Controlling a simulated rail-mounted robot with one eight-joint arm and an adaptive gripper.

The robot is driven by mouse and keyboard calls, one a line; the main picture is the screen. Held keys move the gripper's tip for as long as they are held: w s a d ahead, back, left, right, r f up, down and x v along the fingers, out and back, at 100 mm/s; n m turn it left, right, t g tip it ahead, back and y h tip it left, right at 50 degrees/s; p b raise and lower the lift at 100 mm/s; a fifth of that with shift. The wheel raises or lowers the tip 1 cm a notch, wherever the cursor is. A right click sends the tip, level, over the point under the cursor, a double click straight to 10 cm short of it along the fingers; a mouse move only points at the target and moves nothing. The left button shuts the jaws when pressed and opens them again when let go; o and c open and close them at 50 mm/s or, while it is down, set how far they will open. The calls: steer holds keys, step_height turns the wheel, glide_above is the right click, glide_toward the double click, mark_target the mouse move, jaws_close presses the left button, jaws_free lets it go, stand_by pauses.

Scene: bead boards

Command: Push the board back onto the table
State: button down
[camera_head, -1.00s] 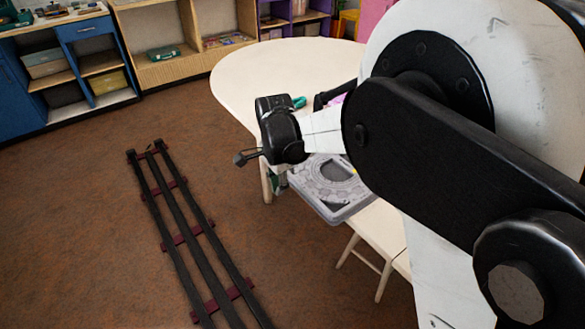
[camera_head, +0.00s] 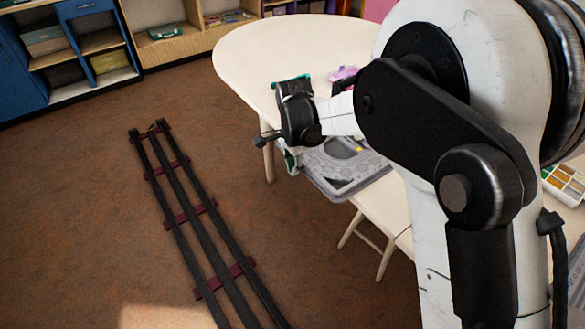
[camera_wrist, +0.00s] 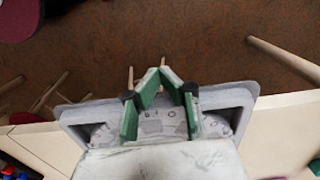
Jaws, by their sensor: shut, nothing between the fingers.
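The grey bead board (camera_head: 328,178) lies at the near edge of the cream table (camera_head: 245,60), with part of it sticking out past the edge over the floor. It has a round recess in its middle. My gripper (camera_head: 293,160) is at the board's outer left end, its fingers mostly hidden behind my wrist in the head view. In the wrist view my gripper's green fingers (camera_wrist: 165,72) are closed at the tips and empty, over the board (camera_wrist: 75,113). I cannot tell whether they touch it.
A teal item (camera_head: 303,77) and a pink item (camera_head: 343,73) lie on the table beyond my wrist. A compartment tray (camera_head: 566,182) is at the right. Stool legs (camera_head: 385,257) stand below the table edge. Dark rails (camera_head: 190,215) lie on the open floor at left.

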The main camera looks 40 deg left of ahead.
mark_target(309, 157)
steer(key=w, duration=0.1)
steer(key=w+d, duration=0.1)
steer(key=w, duration=0.1)
steer(key=w+d, duration=0.1)
steer(key=w, duration=0.1)
steer(key=shift+w, duration=0.15)
steer(key=shift+a, duration=0.1)
